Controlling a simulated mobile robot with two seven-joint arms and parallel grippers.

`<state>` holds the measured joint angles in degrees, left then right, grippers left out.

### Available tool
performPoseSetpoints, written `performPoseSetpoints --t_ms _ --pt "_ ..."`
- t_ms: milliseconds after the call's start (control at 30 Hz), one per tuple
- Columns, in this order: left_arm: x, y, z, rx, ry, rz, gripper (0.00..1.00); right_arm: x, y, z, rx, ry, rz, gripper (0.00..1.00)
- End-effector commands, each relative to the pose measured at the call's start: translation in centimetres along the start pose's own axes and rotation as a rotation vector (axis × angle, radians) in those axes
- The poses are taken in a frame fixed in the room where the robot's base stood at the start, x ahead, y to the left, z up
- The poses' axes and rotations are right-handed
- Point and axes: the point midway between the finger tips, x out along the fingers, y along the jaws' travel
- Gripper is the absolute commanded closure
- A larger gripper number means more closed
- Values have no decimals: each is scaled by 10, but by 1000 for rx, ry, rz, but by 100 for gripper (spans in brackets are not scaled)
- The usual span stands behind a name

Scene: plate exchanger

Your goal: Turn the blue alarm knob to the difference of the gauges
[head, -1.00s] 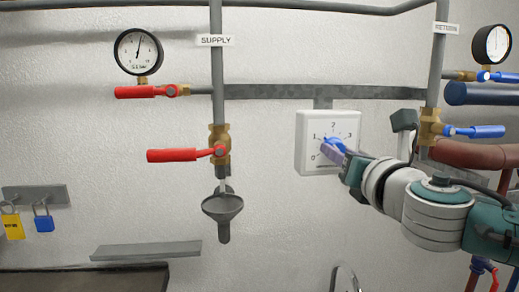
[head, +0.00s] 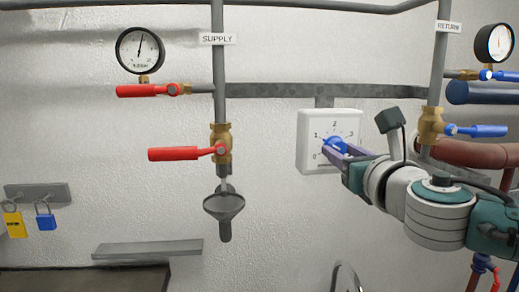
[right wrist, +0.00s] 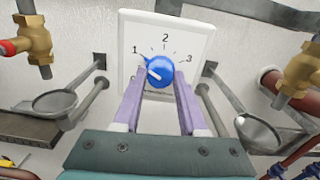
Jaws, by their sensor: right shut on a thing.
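The blue alarm knob (head: 333,145) sits on a white square dial plate (head: 312,122) with numbers; 1, 2 and 3 show in the right wrist view. My right gripper (head: 334,149) is shut on the knob, its two purple fingers at the knob's sides. In the right wrist view, the knob (right wrist: 160,68) has a tip at upper left, near the 1, and a white mark on its face. The supply gauge (head: 140,50) has its needle nearly straight up, slightly right. The return gauge (head: 494,43) is seen at an angle; its reading is unclear. My left gripper is out of view.
Red-handled valves (head: 175,154) are on the supply pipe at left, with a grey funnel (head: 224,206) below. A blue-handled valve (head: 476,131) and pipes are close to my right arm. The wall below the dial is mostly clear.

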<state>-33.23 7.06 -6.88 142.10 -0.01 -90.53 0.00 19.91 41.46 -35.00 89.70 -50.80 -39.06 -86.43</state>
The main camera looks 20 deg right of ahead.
Motion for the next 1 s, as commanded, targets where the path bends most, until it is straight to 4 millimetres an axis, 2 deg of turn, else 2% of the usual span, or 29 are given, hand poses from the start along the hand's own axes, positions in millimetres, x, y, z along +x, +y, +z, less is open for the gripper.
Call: performPoseSetpoints --t_ms 67,100,333,733,1000 --pt "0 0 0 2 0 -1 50 0 0 0 1 1 0 100" --pt "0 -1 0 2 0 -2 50 0 0 0 1 1 0 55" --pt "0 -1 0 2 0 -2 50 0 0 0 2 1 0 29" --pt "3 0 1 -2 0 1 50 -7 0 -2 1 0 0 28" --pt "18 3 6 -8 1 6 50 -46 0 -5 0 1 3 28"
